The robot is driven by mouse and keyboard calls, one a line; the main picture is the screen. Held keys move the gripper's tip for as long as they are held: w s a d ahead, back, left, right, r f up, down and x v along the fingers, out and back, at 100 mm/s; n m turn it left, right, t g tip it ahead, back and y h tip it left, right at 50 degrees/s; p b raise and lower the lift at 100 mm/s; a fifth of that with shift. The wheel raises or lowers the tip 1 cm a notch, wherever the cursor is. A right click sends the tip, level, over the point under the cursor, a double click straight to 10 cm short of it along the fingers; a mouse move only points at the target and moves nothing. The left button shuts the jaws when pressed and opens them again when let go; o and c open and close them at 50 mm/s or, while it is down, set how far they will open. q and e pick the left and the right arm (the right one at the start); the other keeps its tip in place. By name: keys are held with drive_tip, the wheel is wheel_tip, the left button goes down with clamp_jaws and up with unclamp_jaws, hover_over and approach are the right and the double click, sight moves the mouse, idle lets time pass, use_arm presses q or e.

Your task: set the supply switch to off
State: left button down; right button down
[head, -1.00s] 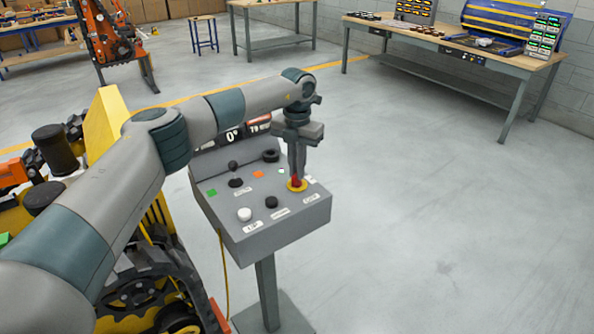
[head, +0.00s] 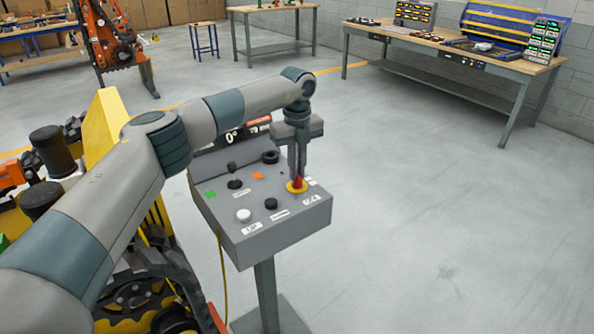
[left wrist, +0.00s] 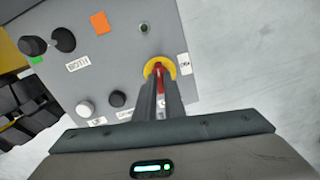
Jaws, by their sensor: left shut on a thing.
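The supply switch, a red handle on a round yellow plate (head: 297,188), sits near the right edge of the grey control box's sloped top. It also shows in the left wrist view (left wrist: 158,65). My left gripper (head: 297,176) points down over it with its fingers shut on the red handle. In the left wrist view the fingers (left wrist: 160,84) come up to the handle from below and cover part of it. White labels lie beside the yellow plate, one (left wrist: 185,64) to its right; their lettering is too small to read surely. My right gripper is out of view.
The control box (head: 240,222) stands on a post and carries several black knobs, a white button (head: 243,215) and green and orange patches. A yellow and black tracked machine (head: 105,130) is close on the left. The floor to the right is clear; workbenches stand far behind.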

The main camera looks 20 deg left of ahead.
use_arm(q)
drive_tip(key=shift+r+n, duration=0.1)
drive_tip(key=shift+n, duration=0.9)
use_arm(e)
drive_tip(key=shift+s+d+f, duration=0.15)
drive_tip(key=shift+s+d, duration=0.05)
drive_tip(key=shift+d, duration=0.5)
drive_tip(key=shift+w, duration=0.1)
use_arm(q)
drive_tip(key=c, duration=1.8)
unclamp_jaws()
drive_tip(key=shift+c, duration=0.2)
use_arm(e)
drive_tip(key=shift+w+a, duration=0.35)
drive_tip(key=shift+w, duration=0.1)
